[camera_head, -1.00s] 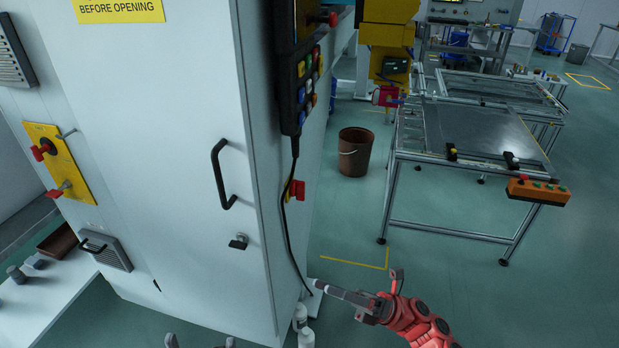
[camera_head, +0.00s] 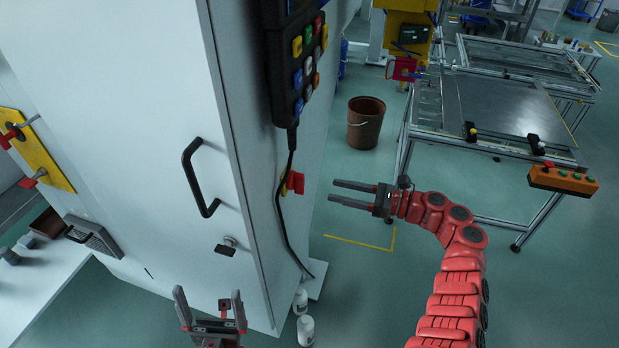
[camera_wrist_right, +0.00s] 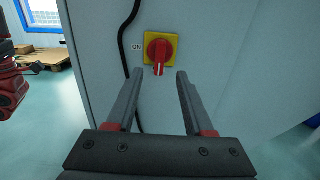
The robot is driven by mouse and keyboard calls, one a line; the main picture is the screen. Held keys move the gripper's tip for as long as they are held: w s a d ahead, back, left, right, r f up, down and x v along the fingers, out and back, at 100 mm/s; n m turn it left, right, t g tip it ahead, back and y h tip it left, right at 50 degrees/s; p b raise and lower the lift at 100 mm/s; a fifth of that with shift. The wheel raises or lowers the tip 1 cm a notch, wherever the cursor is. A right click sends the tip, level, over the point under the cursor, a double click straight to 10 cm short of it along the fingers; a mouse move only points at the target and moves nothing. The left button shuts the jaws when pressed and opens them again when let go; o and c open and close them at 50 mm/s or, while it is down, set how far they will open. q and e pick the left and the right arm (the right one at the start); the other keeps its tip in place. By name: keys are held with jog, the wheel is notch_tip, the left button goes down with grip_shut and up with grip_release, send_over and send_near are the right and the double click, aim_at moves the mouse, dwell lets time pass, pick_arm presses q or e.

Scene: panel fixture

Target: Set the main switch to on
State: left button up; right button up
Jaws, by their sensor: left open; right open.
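The main switch (camera_wrist_right: 160,53) is a red rotary knob on a yellow plate on the cabinet's side. Its handle points down, and an "ON" label (camera_wrist_right: 136,47) sits to the left of the plate. In the head view the switch (camera_head: 293,183) shows edge-on. My right gripper (camera_head: 332,193) is open and empty, to the right of the switch and apart from it; in the right wrist view its fingers (camera_wrist_right: 158,75) point toward the plate, just below the knob. My left gripper (camera_head: 210,296) is open and empty in front of the cabinet door, low in the head view.
The white cabinet (camera_head: 130,120) has a black door handle (camera_head: 198,180). A control pendant (camera_head: 297,70) and its dark cable (camera_head: 280,220) hang beside the switch. Bottles (camera_head: 304,328) stand at the cabinet's foot. A brown bucket (camera_head: 366,124) and metal table (camera_head: 500,105) stand to the right.

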aim_at(304, 183)
jog(key=p+x, duration=0.1)
jog(key=x, duration=0.6)
jog(key=shift+p, duration=0.35)
jog(key=shift+x, duration=0.75)
jog(key=shift+f, duration=0.1)
grip_shut()
